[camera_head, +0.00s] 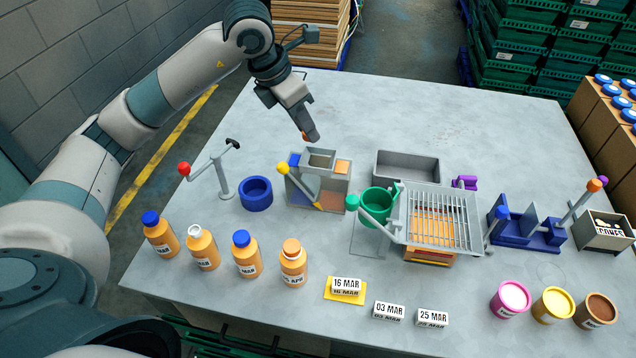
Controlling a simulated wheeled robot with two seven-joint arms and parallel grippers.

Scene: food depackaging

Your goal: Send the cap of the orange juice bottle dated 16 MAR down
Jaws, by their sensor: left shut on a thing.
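My left gripper (308,136) is shut on a small orange-brown thing, seemingly a cap (304,136), mostly hidden by the fingers. It is held above and behind the grey sorting box (335,199), which has a blue patch, an orange patch and a yellow-knobbed lever (284,169). An orange juice bottle (203,251) shows a bare white neck and a label ending in MAR. Beside it stand two blue-capped bottles (160,236) (246,257) and an orange-capped bottle (293,266) labelled APR. A 16 MAR card (346,284) stands on a yellow mat (347,298). My right gripper is out of view.
A blue ring cup (256,194) and red-knobbed lever post (222,180) stand left of the box. To its right are a green cup (376,206), wire rack (438,217), grey tray (407,165) and blue fixture (527,228). Tins (511,300) stand front right. The back table is clear.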

